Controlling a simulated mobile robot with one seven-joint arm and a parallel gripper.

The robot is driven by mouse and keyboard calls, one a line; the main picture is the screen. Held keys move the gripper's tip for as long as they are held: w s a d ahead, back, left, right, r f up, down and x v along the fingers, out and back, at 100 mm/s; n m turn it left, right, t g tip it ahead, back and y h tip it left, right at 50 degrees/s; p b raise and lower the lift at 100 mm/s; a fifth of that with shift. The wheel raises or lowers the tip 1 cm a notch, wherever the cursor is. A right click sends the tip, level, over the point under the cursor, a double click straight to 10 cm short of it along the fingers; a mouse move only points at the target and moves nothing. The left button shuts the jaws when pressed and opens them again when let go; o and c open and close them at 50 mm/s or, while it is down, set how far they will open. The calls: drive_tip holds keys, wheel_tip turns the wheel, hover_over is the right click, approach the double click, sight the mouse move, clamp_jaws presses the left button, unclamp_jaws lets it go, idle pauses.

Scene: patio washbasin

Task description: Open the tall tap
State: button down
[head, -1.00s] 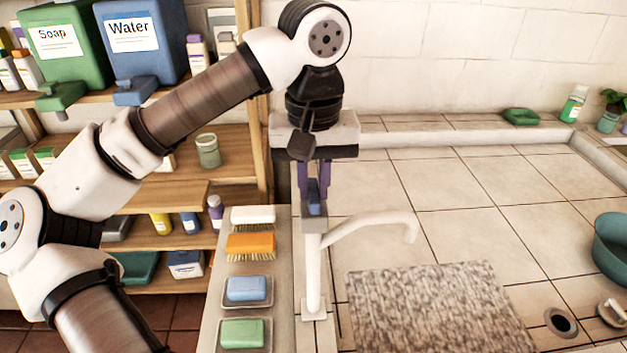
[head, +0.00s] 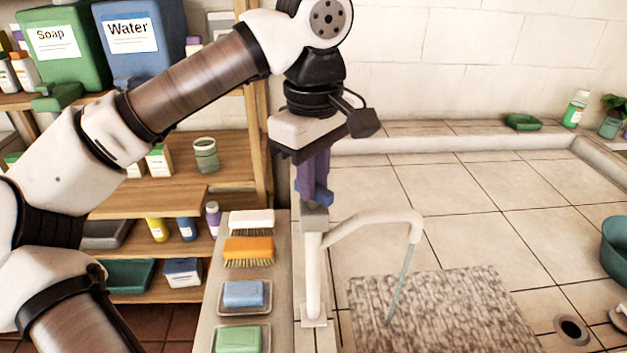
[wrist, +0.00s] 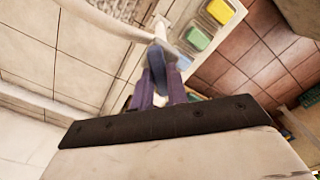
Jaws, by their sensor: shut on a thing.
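The tall tap (head: 313,275) is a white upright post with a spout curving right over the tiled basin. A thin stream of water (head: 401,285) runs from the spout's end down to the speckled slab. My gripper (head: 314,197) is above the post, its purple fingers shut on the blue tap handle (head: 322,197). In the wrist view the fingers (wrist: 158,92) close around the blue handle (wrist: 157,65), with the white tap beyond. The fingers partly hide the handle.
A ledge left of the tap holds an orange brush (head: 249,250), a white brush (head: 252,221), a blue soap (head: 244,294) and a green soap (head: 239,340). The speckled slab (head: 440,305) lies under the spout. A teal basin (head: 616,250) stands far right.

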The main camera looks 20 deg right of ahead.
drive_tip(key=n, duration=0.4)
drive_tip(key=shift+n+b, duration=0.3)
drive_tip(key=shift+b, duration=0.1)
drive_tip(key=shift+n+b, duration=0.3)
drive_tip(key=shift+n, duration=2)
drive_tip(key=c, duration=1.4)
unclamp_jaws()
drive_tip(key=shift+r, duration=0.1)
